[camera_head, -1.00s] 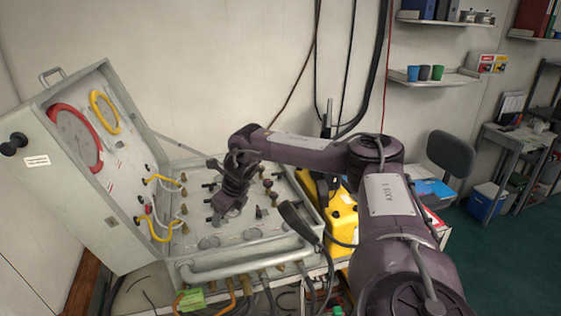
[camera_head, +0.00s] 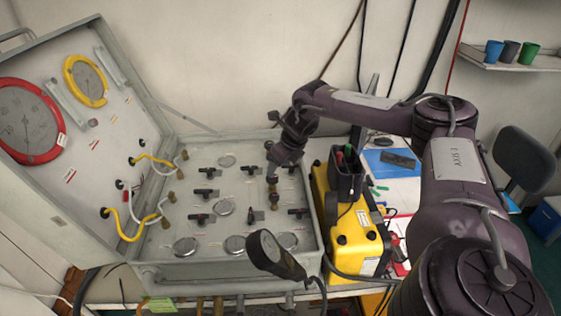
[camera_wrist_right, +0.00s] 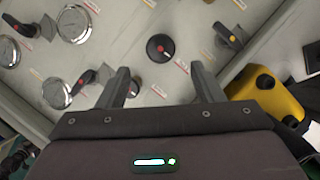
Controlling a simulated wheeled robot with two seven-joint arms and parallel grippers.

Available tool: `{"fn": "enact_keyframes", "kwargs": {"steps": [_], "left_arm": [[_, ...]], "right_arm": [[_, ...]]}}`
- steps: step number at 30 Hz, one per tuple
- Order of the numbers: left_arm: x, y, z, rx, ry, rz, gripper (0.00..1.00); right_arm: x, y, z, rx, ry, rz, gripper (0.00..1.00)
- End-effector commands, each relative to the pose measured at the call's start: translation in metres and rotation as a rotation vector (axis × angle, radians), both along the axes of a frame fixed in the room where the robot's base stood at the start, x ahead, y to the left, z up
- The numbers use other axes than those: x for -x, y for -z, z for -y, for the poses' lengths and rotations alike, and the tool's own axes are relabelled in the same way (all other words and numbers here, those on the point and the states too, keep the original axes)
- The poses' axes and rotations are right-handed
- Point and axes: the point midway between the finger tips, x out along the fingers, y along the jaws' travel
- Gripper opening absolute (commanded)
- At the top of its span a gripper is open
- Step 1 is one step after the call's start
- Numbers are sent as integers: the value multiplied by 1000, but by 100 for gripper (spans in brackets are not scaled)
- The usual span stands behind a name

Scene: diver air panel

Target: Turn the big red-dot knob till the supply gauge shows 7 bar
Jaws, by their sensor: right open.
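The round black knob with a red dot (camera_wrist_right: 160,48) stands on the grey panel in the right wrist view. It lies just beyond and between the fingertips of my right gripper (camera_wrist_right: 162,80), which is open and empty, apart from the knob. In the head view my right gripper (camera_head: 282,160) points down over the right part of the panel and hides some of it. A red-ringed gauge (camera_head: 28,118) and a smaller yellow-ringed gauge (camera_head: 85,80) sit in the raised lid. Their readings are too small to tell, and I cannot tell which is the supply gauge. My left gripper is not in view.
Several black lever handles and small dials crowd the panel (camera_head: 210,252). A black handheld device (camera_head: 272,254) stands at the panel's front edge. A yellow case (camera_head: 357,238) stands close on the right.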

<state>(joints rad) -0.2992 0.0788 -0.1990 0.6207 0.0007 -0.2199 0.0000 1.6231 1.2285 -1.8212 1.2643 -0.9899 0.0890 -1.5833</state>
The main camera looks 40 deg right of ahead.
Motion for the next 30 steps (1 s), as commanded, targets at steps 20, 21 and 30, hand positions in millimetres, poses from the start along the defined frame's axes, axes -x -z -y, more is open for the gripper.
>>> {"fn": "enact_keyframes", "kwargs": {"steps": [20, 21, 30], "left_arm": [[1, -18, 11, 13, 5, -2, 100], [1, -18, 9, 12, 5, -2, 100], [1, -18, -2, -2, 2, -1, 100]], "right_arm": [[-23, 57, -1, 1, 1, 0, 60], [-23, 57, -1, 1, 1, 0, 60], [-23, 57, -1, 1, 1, 0, 25]]}}
